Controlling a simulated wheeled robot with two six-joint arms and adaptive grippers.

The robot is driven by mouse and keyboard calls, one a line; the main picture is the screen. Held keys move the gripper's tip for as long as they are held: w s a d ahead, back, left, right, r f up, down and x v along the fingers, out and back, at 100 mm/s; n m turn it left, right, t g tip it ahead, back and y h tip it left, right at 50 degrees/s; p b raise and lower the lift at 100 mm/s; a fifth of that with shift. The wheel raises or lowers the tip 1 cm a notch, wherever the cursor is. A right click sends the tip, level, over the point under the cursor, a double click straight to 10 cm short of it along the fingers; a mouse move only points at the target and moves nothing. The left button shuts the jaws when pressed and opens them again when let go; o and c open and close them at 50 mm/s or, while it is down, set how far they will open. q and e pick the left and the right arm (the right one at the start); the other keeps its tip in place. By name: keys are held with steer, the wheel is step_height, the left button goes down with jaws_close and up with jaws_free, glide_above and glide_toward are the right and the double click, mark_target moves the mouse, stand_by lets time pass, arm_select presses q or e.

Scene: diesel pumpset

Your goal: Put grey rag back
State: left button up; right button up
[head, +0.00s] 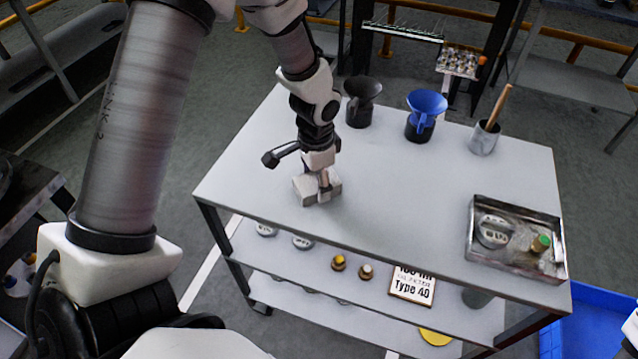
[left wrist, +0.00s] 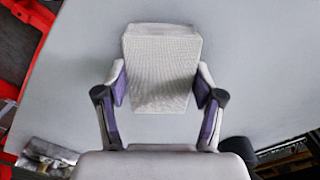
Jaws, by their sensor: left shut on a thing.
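The grey rag (head: 306,189) is a pale, block-shaped folded cloth on the left part of the grey table top (head: 400,190). My left gripper (head: 323,190) points down at it and is shut on it. In the left wrist view the rag (left wrist: 160,70) shows a woven face between the two fingers of my left gripper (left wrist: 160,90), with the pads at its sides. I cannot tell whether the rag touches the table or is just above it. My right gripper is not in view.
A black funnel jug (head: 361,103), a blue funnel jug (head: 425,115) and a grey cup with a wooden handle (head: 485,138) stand along the back edge. A metal tray (head: 480,262) with several parts is at the front right. The table's middle is clear. A blue bin (head: 590,325) stands at lower right.

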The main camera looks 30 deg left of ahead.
arm_select(q)
steer(key=shift+w, duration=0.3)
steer(key=o, duration=1.2)
steer(key=shift+w+f, duration=0.1)
steer(key=shift+c, duration=0.2)
steer(key=shift+o, duration=0.4)
steer(key=shift+s+r, duration=0.2)
steer(key=shift+s, duration=0.1)
steer(key=shift+w+r, duration=0.1)
steer(key=shift+w, duration=0.1)
step_height(320, 180, up, 12)
steer(key=shift+s+f, duration=0.1)
steer(key=shift+f, duration=0.1)
